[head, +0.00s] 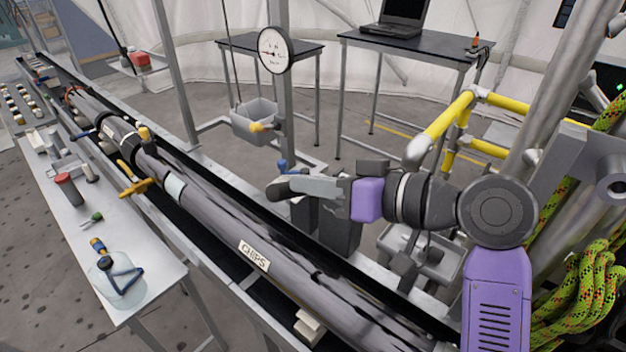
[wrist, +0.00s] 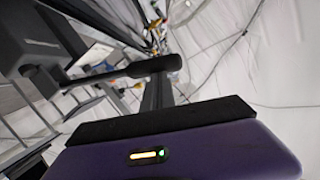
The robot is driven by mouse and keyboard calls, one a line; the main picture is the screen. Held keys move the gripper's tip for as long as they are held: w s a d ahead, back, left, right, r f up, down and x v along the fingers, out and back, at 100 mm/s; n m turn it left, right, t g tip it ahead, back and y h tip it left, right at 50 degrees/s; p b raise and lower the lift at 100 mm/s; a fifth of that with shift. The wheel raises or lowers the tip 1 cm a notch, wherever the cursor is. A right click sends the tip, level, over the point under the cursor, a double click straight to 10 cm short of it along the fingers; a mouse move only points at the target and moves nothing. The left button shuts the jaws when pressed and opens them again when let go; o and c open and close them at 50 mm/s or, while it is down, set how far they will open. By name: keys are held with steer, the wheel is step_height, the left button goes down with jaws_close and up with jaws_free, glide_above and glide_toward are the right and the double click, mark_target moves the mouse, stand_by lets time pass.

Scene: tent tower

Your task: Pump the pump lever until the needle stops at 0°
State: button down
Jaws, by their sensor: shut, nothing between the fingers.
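The round white gauge (head: 275,50) is on a post in the head view. Its red needle points left; the scale is too small to read. My gripper (head: 285,188) reaches left from the purple wrist, its fingers shut and empty. In the wrist view, a dark bar with a thick rounded end (wrist: 150,68), seemingly the pump lever, crosses at the tip of my gripper (wrist: 158,82). I cannot tell whether they touch. In the head view the lever is not clearly distinguishable from my fingers.
A long grey tube labelled CHIPS (head: 254,255) runs diagonally below my gripper. A grey bin (head: 256,122) hangs by the gauge post. Yellow rails (head: 450,115) and a coiled rope (head: 575,270) are at right. A side table (head: 150,285) with small items is at left.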

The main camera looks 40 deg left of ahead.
steer(key=s+f+n+t+b, duration=0.2)
steer(key=s+f+n+b, duration=0.1)
steer(key=f+b, duration=0.7)
steer(key=shift+s+a+f+n+b, duration=0.2)
steer(key=shift+s+n+b, duration=0.1)
steer(key=shift+n, duration=0.6)
steer(key=shift+t+h, duration=0.3)
